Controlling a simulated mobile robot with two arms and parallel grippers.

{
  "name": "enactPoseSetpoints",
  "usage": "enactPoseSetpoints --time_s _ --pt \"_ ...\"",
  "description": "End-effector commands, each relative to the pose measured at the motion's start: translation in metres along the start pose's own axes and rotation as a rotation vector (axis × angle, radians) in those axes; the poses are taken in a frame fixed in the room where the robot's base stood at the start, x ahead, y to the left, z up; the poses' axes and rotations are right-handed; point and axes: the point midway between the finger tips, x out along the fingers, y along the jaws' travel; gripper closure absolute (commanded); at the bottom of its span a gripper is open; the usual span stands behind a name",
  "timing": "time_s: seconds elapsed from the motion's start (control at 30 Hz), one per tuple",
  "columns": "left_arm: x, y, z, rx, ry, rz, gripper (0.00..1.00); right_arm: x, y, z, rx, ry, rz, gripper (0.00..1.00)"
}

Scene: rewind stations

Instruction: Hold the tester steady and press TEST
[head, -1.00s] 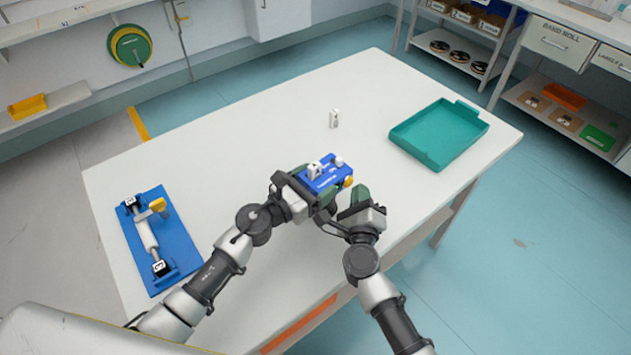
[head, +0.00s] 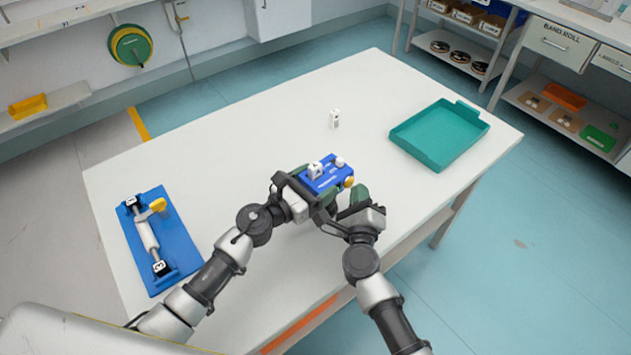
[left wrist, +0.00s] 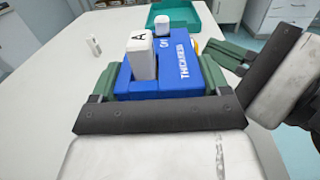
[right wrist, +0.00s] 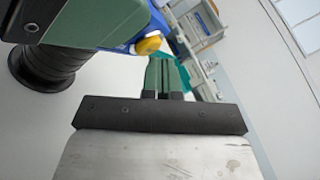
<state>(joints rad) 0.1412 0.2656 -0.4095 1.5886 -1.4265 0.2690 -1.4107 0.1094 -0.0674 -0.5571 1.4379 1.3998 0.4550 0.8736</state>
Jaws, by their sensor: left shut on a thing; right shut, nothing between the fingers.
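The tester (head: 318,184) is a blue box lettered THICKNESS (left wrist: 182,62). A white block marked A (left wrist: 141,56) and a white knob (left wrist: 161,25) are on its top. A yellow button (right wrist: 150,44) sticks out of its side. My left gripper (left wrist: 160,78) is shut on the tester, one green finger along each side. My right gripper (right wrist: 164,68) is shut and empty, its tips close beside the yellow button, which also shows in the head view (head: 349,182). I cannot tell whether they touch it.
A small white block (head: 335,119) stands on the white table (head: 240,150) behind the tester. A teal tray (head: 412,150) is at the right. A blue fixture (head: 180,235) with a roller and yellow handle lies at the left. The table between is clear.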

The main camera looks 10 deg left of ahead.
Motion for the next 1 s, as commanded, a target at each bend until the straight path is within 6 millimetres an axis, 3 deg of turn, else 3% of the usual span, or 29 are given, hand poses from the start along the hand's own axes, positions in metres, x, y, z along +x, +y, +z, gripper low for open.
enactPoseSetpoints --time_s 0.33,1.0 --pt "0.0 0.0 0.0 -0.001 0.0 0.001 0.57 -0.003 -0.003 -0.004 -0.001 0.002 -0.001 1.0" --pt "0.0 0.001 0.0 0.0 0.0 0.003 0.57 -0.043 -0.031 -0.032 -0.001 0.002 -0.001 1.0"
